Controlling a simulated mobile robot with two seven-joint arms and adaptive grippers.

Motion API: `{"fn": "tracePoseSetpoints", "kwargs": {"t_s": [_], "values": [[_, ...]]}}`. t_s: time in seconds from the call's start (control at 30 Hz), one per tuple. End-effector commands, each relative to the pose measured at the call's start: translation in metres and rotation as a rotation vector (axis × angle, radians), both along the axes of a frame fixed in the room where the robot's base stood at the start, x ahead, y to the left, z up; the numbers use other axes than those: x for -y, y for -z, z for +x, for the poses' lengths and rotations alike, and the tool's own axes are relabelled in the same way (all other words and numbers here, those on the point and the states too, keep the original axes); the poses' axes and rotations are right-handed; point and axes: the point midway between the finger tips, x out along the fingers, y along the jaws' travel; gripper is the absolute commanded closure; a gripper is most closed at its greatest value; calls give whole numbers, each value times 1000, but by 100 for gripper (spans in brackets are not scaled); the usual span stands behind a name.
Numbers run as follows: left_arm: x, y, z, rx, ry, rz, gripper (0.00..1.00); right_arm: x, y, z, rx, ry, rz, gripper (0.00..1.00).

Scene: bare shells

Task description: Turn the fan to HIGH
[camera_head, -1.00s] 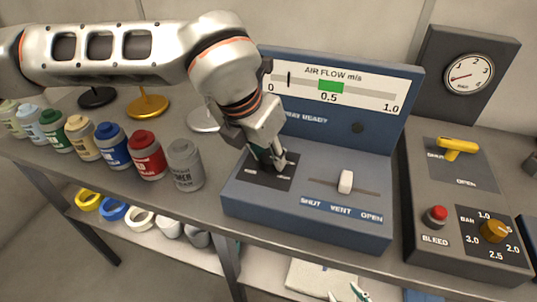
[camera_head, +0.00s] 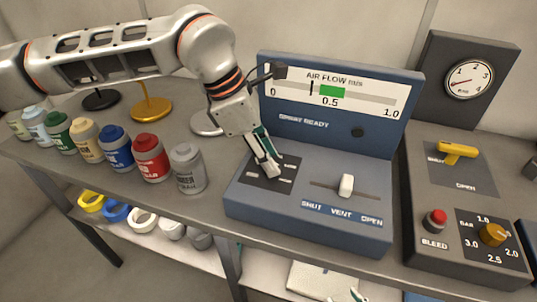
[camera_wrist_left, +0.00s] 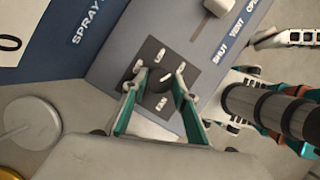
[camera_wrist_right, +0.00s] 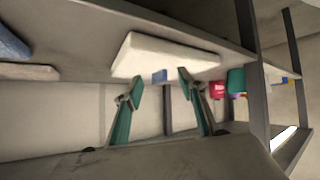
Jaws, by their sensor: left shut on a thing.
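The blue control box (camera_head: 305,228) stands on the bench with a dark square dial plate (camera_head: 287,184) at its left. My left gripper (camera_head: 268,167) points down onto this plate and is shut on the fan knob. My right gripper (camera_wrist_right: 161,82) is open and empty below the bench.
A white slider (camera_head: 346,185) on the box stands near VENT. Several paint bottles (camera_head: 150,158) stand left of the box. A grey panel (camera_head: 412,215) with a yellow lever (camera_head: 457,150) and red button stands right. A pale slab (camera_wrist_right: 160,55) lies on the lower shelf.

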Motion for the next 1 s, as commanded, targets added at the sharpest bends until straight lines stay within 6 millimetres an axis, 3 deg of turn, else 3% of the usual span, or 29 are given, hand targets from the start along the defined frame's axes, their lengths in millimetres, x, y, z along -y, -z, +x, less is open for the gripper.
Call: {"fn": "tracePoseSetpoints", "kwargs": {"t_s": [0.3,0.83,0.87,0.9,1.0], "values": [[0,-1,2,2,118,0,94,0,-3,4,7,1,2,60],[0,-1,1,3,144,0,94,0,-4,6,11,2,1,60],[0,-1,1,3,144,0,70,0,-4,6,11,2,1,60],[0,-1,1,3,143,0,59,0,-4,6,11,2,1,60],[0,-1,1,3,143,0,55,1,-4,6,9,1,1,60]]}}
